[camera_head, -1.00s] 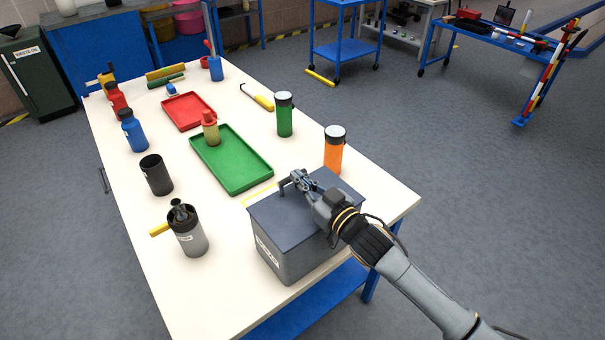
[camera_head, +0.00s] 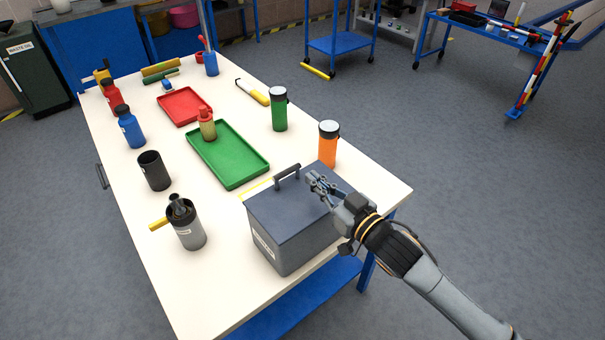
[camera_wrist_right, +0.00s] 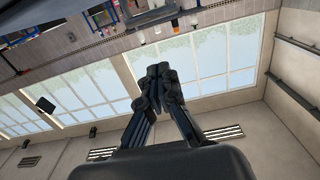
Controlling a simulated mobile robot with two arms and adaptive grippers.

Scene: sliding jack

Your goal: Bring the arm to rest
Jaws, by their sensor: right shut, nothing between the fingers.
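My right gripper (camera_head: 316,182) is shut and empty. In the head view it is over the right part of the lid of a dark grey box (camera_head: 292,235), to the right of the box's handle (camera_head: 287,173) and apart from it. The lid lies on the box at the table's near right corner. In the right wrist view my right gripper (camera_wrist_right: 160,75) shows with its fingers together, against windows and a wall, with nothing held. My left gripper is not in view.
The white table (camera_head: 226,283) holds a grey canister (camera_head: 190,230), a black cup (camera_head: 154,171), an orange bottle (camera_head: 328,148), a green bottle (camera_head: 279,112), a green tray (camera_head: 235,166) and a red tray (camera_head: 180,107). Open floor (camera_head: 470,180) lies to the right.

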